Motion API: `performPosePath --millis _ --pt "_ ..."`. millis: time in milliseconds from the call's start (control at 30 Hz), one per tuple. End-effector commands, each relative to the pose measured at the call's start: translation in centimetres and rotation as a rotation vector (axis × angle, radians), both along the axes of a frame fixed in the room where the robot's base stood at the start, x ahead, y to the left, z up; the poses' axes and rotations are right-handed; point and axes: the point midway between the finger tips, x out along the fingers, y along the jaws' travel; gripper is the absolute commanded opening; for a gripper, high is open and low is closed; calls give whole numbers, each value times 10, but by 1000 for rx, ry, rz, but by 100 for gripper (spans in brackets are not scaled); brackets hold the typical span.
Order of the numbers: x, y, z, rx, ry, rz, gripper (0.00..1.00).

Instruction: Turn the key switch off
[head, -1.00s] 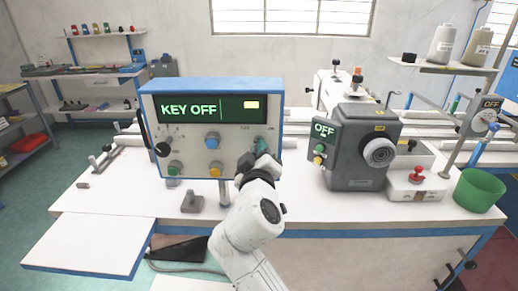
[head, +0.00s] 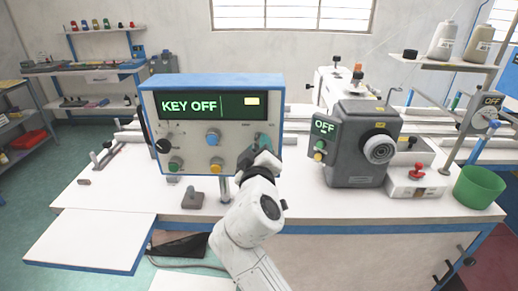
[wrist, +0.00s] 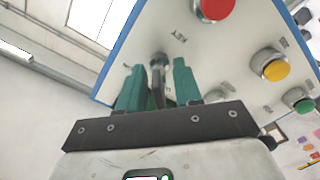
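The control box (head: 177,138) is a grey panel with a blue rim, and its green display (head: 210,107) reads "KEY OFF". My gripper (head: 264,144) is at the lower right of its face. In the wrist view the key switch (wrist: 157,62), with a metal collar and a dark stem, lies between the two teal fingers of my gripper (wrist: 160,78). The fingers stand apart, with narrow gaps beside the stem; firm contact does not show. In the head view my gripper hides the key switch.
Buttons and knobs cover the panel, including a blue knob (head: 212,138) and a yellow button (head: 216,165); a red button (wrist: 214,8) is close to the key.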

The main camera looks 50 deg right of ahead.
Motion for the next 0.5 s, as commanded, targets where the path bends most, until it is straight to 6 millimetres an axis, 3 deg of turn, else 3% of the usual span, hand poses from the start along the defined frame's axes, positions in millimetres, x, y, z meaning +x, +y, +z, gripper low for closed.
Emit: performPosePath --millis 167,500 --pt "-5 8 -1 0 0 1 34" --pt "-43 57 -2 0 -1 5 34"
